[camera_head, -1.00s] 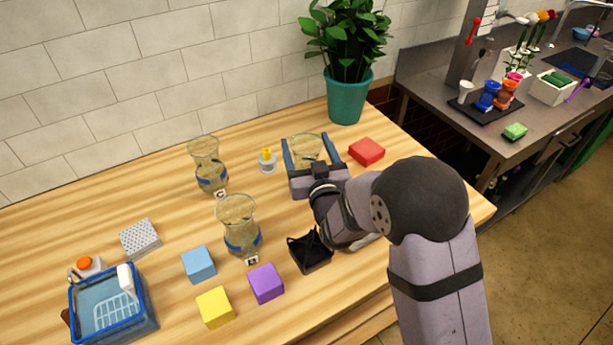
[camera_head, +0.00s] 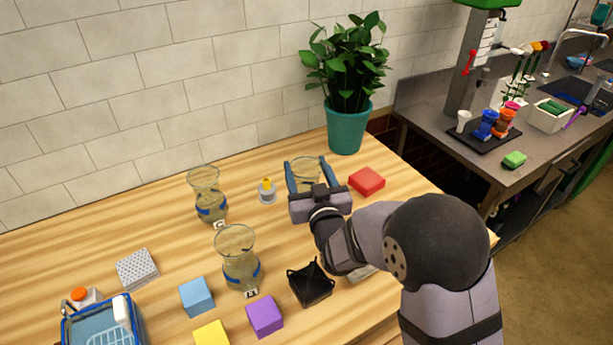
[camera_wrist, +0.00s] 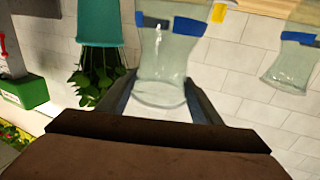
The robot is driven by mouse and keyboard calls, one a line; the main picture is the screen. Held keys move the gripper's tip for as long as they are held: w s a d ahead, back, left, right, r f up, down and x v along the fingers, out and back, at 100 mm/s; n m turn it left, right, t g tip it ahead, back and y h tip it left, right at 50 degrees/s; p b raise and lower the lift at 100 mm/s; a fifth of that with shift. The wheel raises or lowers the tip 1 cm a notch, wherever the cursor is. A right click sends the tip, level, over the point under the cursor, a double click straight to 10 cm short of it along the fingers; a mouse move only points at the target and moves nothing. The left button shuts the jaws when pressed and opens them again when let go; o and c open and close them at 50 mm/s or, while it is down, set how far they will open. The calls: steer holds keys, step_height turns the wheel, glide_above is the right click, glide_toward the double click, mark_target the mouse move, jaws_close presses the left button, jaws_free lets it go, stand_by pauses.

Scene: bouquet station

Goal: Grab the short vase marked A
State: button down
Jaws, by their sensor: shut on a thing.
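A clear glass vase (camera_head: 306,174) stands upright between the two blue-tipped fingers of my gripper (camera_head: 305,161), at the back right of the wooden table. My gripper is shut on it from the near side. In the wrist view, which is upside down, the held vase (camera_wrist: 162,65) fills the space between the fingers. Its letter is not readable. Whether its base touches the table is hidden by my gripper. Two other glass vases with blue bands stand to the left: one marked C (camera_head: 204,192) and a nearer one that seems marked B (camera_head: 238,255).
A red block (camera_head: 366,181) lies just right of my gripper, and a potted plant (camera_head: 348,128) stands behind. A small yellow-topped item (camera_head: 267,190) sits to the left. A black holder (camera_head: 311,286) and a purple block (camera_head: 264,316) are nearer. A tiled wall bounds the back.

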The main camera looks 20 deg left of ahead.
step_height(320, 180, up, 8)
steer(key=b, duration=0.1)
stand_by(0.4)
steer(key=shift+r, duration=0.15)
